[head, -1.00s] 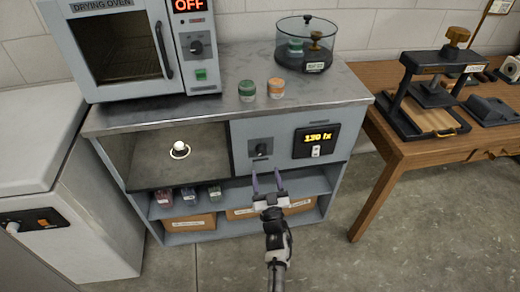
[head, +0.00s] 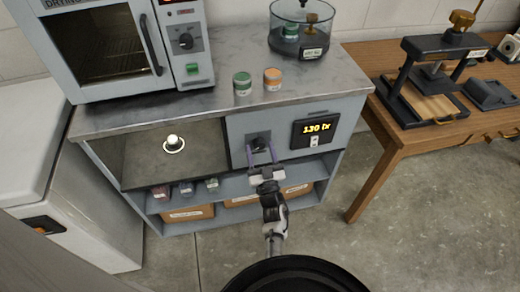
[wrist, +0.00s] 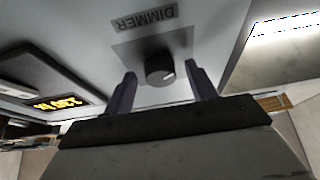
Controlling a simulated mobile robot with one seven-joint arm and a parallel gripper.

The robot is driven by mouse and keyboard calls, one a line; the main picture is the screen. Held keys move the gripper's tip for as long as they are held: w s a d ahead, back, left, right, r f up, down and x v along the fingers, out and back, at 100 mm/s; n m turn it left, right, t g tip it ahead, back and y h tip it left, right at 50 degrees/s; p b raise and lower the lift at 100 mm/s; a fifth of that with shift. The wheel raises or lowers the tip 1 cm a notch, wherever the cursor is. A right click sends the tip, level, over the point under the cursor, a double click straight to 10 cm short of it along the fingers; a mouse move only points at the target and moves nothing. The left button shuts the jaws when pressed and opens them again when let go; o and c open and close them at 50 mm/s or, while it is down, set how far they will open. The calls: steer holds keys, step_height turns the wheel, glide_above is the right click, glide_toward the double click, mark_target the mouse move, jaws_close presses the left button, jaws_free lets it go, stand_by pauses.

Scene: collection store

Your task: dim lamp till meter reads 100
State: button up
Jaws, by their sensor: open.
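The dimmer knob (head: 259,142) is a dark round knob on the grey cabinet front. In the wrist view the knob (wrist: 160,71) sits between and just beyond my two fingertips, under the label DIMMER. My gripper (head: 262,157) is open, its fingers pointing at the knob, one to each side; I cannot tell whether they touch it. In the wrist view my gripper (wrist: 162,85) holds nothing. The meter (head: 316,129), right of the knob, reads 130 lx in yellow. The lamp (head: 173,142) is a lit white bulb in the open bay to the left.
A drying oven (head: 110,45), a green-lidded jar (head: 242,83), an orange-lidded jar (head: 272,78) and a glass desiccator (head: 301,30) stand on the worktop. A wooden table (head: 420,125) with a press stands to the right. Open floor lies in front.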

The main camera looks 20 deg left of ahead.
steer(key=c, duration=1)
steer(key=shift+n, duration=0.3)
steer(key=n+g+y, duration=0.1)
steer(key=n, duration=0.1)
steer(key=n+g+y+p, duration=0.1)
steer(key=n, duration=0.2)
steer(key=n+g+y, duration=0.1)
steer(key=n, duration=0.1)
steer(key=shift+w+d+r+p, duration=0.2)
steer(key=shift+r+p, duration=0.05)
steer(key=shift+p, duration=0.15)
steer(key=n+g+p, duration=0.1)
steer(key=n, duration=0.2)
steer(key=n+g+p, duration=0.1)
steer(key=n+g, duration=0.1)
steer(key=n, duration=0.2)
steer(key=shift+w+d+r+y, duration=0.1)
steer(key=shift+d+y, duration=0.05)
steer(key=shift+y, duration=0.15)
steer(key=shift+n, duration=0.4)
steer(key=o, duration=1)
